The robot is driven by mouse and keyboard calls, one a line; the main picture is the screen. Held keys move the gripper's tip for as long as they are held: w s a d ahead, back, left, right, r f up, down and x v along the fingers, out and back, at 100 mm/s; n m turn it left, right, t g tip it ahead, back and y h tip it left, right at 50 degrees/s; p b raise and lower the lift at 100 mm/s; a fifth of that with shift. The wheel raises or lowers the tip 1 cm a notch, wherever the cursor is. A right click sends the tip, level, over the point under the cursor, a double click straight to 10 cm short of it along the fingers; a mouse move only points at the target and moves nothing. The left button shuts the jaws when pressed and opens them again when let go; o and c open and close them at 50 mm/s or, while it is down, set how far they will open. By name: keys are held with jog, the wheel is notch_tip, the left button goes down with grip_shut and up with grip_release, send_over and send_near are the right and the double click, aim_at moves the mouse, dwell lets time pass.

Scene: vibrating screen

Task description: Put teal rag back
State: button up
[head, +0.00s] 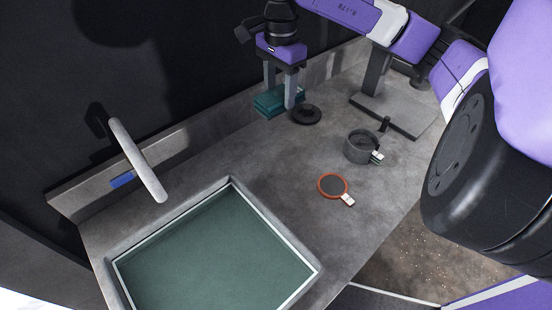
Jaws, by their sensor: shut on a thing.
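The teal rag (268,103) is a folded stack at the back of the grey counter, near the back ledge. My gripper (280,98) reaches down over it from above, with one finger at the rag and the other at its right side. My gripper is shut on the rag. The fingers partly cover the rag, and I cannot tell whether it rests on the counter or is lifted slightly.
A black round disc (306,115) lies right beside the gripper. A dark cup (362,147), an orange-rimmed disc (332,186) and a grey stand base (394,115) are on the counter (250,160). A teal-bottomed screen tray (215,262) fills the front left. A blue item (122,180) lies by the ledge.

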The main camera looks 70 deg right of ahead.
aim_at(281, 158)
jog(key=shift+s+f, duration=0.1)
jog(key=shift+s, duration=0.1)
notch_tip(281, 158, down, 20)
jog(key=p, duration=0.3)
dwell(0.3)
jog(key=o, duration=0.7)
jog(key=shift+f, duration=0.1)
jog(key=o, duration=0.5)
notch_tip(281, 158, up, 12)
jog(key=shift+r+b, duration=0.2)
jog(key=shift+b, duration=1)
jog(key=shift+s, duration=0.1)
